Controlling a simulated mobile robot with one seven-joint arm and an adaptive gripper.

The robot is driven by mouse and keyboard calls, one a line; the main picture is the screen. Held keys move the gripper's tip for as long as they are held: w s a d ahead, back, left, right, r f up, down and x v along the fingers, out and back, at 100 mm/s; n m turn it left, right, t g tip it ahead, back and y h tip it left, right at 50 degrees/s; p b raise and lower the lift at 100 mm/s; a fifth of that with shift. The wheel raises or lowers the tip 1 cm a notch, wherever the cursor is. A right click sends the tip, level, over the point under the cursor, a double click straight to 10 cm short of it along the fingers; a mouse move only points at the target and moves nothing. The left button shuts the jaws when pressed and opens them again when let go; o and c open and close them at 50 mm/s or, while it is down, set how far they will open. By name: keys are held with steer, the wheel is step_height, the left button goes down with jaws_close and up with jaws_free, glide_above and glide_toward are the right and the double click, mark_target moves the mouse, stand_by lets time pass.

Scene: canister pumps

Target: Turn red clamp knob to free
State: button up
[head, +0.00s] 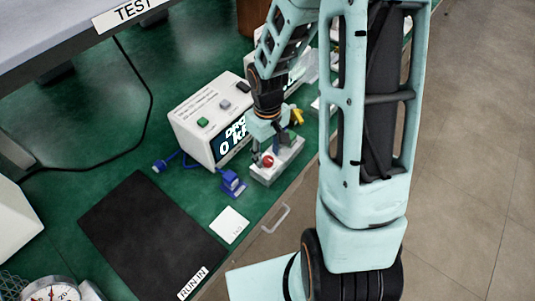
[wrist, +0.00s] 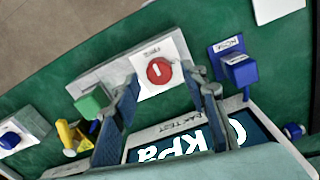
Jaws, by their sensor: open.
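The red clamp knob (wrist: 159,71) is a round red disc with a white mark, on a white plate of a grey clamp block (wrist: 95,82). In the head view the red knob (head: 268,161) sits near the front left end of the block (head: 287,165). My gripper (wrist: 168,90) is open, pointing down over the block. In the wrist view its two fingers stand to either side below the knob, with a gap between them. I cannot tell whether either finger touches the knob. In the head view my gripper (head: 269,140) partly covers the block.
A white box with a display (head: 228,140) stands just behind the block. A blue fitting (head: 232,182) is to its left, and a yellow part (head: 297,116) is at its right. A white card (head: 230,225) and black mat (head: 150,235) lie on the green bench.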

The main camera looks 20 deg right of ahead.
mark_target(268, 158)
step_height(268, 158, up, 11)
stand_by(0.4)
stand_by(0.4)
